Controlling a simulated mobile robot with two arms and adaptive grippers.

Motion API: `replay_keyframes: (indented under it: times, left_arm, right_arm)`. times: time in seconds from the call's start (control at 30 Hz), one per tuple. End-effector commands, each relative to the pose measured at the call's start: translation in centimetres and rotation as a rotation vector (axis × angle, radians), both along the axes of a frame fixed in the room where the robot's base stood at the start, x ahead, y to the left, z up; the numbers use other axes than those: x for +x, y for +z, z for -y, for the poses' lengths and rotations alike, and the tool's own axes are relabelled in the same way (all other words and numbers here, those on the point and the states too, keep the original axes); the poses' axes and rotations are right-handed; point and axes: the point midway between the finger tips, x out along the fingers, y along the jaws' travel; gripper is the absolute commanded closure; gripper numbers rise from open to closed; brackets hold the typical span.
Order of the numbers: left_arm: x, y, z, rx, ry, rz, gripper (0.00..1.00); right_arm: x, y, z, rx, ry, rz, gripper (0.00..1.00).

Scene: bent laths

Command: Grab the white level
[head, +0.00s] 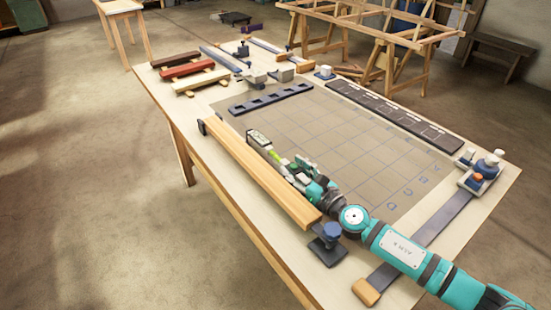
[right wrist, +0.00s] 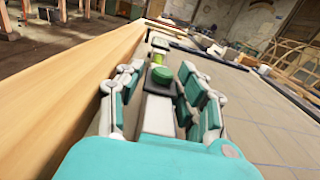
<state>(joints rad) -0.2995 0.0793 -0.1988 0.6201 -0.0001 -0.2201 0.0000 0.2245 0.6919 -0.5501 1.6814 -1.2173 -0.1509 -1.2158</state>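The white level (head: 266,147) lies on the table alongside the long wooden beam, with dark end caps and a bright green vial. In the right wrist view the level (right wrist: 158,112) runs away from me between the fingers, its green part near the fingertips. My right gripper (head: 296,166) is low over the near end of the level, which it partly hides. In the right wrist view the right gripper (right wrist: 160,72) has its fingers spread on both sides of the level, with a visible gap on the left; contact on the right is unclear. My left gripper is out of view.
The wooden beam (head: 255,170) stands close on the left, with a blue-knobbed clamp (head: 328,243) at its near end. A gridded mat (head: 370,150) lies to the right, mostly clear. A dark slotted bar (head: 270,99) and several coloured laths (head: 188,70) lie farther back.

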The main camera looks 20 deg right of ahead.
Motion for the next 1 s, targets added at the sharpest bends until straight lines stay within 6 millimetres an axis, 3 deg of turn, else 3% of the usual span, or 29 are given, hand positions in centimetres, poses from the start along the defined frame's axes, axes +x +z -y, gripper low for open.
replay_keyframes:
  times: [0.23, 0.53, 0.87, 1.0]
  left_arm:
    - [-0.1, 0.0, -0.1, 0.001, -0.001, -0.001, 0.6]
    - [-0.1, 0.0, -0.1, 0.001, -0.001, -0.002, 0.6]
    - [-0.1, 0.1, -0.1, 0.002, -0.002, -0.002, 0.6]
    - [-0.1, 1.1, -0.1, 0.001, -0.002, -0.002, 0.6]
  right_arm:
    - [0.2, -0.1, -0.1, -0.001, 0.0, -0.001, 0.63]
    - [0.2, 0.0, 0.0, -0.001, -0.001, -0.001, 1.0]
    - [0.2, 0.2, 0.0, 0.0, -0.001, 0.002, 1.0]
    - [0.2, 1.6, 0.0, -0.001, -0.001, 0.005, 1.0]
